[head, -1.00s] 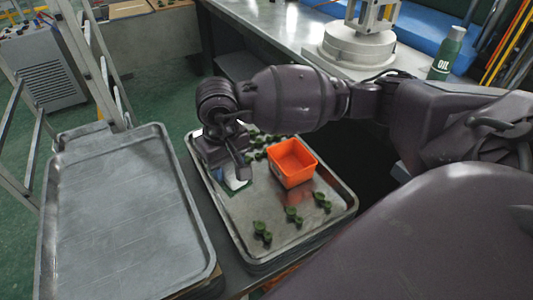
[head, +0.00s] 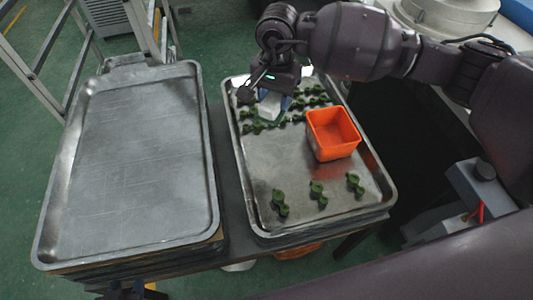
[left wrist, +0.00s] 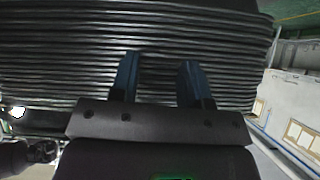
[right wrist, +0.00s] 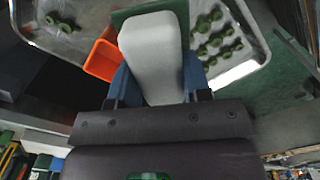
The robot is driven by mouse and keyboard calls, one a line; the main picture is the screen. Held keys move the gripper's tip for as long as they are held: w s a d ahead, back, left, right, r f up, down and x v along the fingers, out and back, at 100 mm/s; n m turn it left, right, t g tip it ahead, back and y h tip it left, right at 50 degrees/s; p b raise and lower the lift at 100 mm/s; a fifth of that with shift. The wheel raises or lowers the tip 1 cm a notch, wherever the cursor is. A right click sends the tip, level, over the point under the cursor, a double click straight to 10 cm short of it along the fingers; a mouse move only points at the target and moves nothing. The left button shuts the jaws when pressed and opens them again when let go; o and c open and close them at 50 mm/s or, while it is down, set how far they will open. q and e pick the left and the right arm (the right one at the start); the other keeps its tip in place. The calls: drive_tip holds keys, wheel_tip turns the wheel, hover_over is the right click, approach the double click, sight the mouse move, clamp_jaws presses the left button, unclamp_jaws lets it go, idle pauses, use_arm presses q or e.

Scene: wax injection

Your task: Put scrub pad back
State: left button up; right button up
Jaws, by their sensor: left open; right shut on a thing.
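The scrub pad has a pale grey-white handle (right wrist: 152,48) and a green pad (right wrist: 176,12) at its far end. My right gripper (head: 272,92) is shut on the handle, and a blue finger shows on each side of it in the right wrist view. In the head view the scrub pad (head: 270,107) is over the back left of the right-hand metal tray (head: 262,190), among green pieces. I cannot tell whether it touches the tray. My left gripper (left wrist: 157,80) is open and empty, its blue fingers facing a stack of tray edges.
An orange box (head: 333,134) stands on the right-hand tray, right of the scrub pad. Several green pieces (head: 317,192) lie at the tray's front and back. A bare metal tray (head: 135,160) lies to the left.

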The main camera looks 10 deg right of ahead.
use_arm(q)
drive_tip(key=shift+s+a+f, duration=0.1)
drive_tip(key=shift+s+f, duration=0.1)
drive_tip(key=shift+f, duration=0.2)
use_arm(e)
drive_tip(key=shift+w+a+f+m, duration=0.35)
drive_tip(key=shift+w+a+m, duration=0.15)
drive_tip(key=shift+w, duration=0.2)
drive_tip(key=shift+f, duration=0.25)
drive_tip(key=b, duration=0.3)
hover_over(268, 154)
wheel_tip(268, 154, down, 13)
drive_tip(key=shift+f, duration=0.55)
wheel_tip(268, 154, down, 6)
drive_tip(key=shift+r+b, duration=0.25)
drive_tip(key=shift+b, duration=0.35)
use_arm(q)
wheel_tip(268, 154, down, 4)
drive_tip(key=shift+s+r+g, duration=0.15)
drive_tip(key=shift+r+g, duration=0.1)
drive_tip(key=shift+g, duration=0.05)
use_arm(e)
drive_tip(key=shift+r, duration=0.1)
